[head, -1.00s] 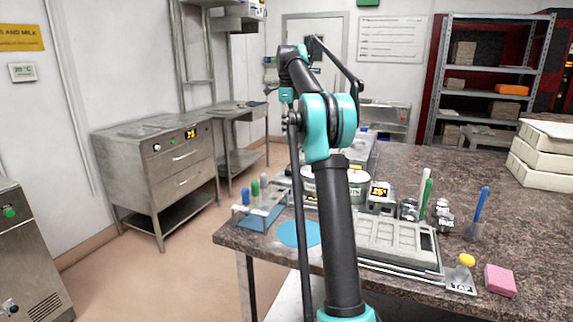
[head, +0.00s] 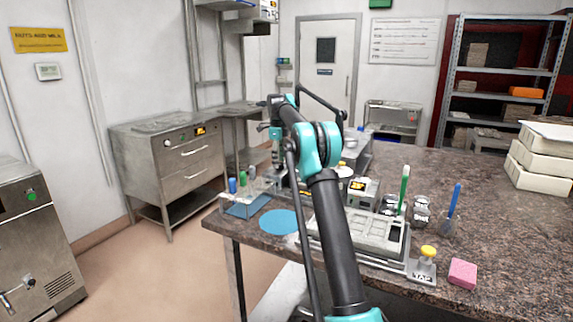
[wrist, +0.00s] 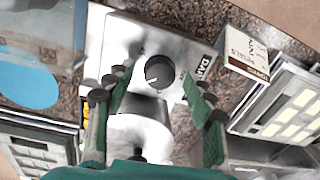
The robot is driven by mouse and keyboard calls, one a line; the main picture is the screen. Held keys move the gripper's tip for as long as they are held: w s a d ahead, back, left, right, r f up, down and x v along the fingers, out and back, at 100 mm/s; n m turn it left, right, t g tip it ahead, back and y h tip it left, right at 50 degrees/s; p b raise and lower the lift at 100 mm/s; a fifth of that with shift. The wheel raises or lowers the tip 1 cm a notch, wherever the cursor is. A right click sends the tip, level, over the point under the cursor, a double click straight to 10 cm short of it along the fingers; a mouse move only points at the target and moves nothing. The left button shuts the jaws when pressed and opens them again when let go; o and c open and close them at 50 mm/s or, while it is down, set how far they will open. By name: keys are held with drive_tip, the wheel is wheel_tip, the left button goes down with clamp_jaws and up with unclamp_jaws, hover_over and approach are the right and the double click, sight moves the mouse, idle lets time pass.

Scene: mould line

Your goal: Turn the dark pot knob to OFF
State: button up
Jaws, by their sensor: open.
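A short white mark shows at the knob's lower left. The small dial marks are too blurred to read. My gripper (wrist: 156,84) is open, with one finger on each side of the knob. I cannot tell whether either finger touches it. A white rounded shape and a dark part show just below the knob. In the head view my gripper (head: 276,152) points down at the counter's far left part. The knob is not distinguishable there.
A blue disc (head: 280,222) and a rack with coloured-handled tools (head: 247,203) lie near the counter's left edge.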

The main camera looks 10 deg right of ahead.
drive_tip(key=shift+f, duration=0.6)
drive_tip(key=c, duration=1.2)
drive_tip(key=shift+o, duration=0.2)
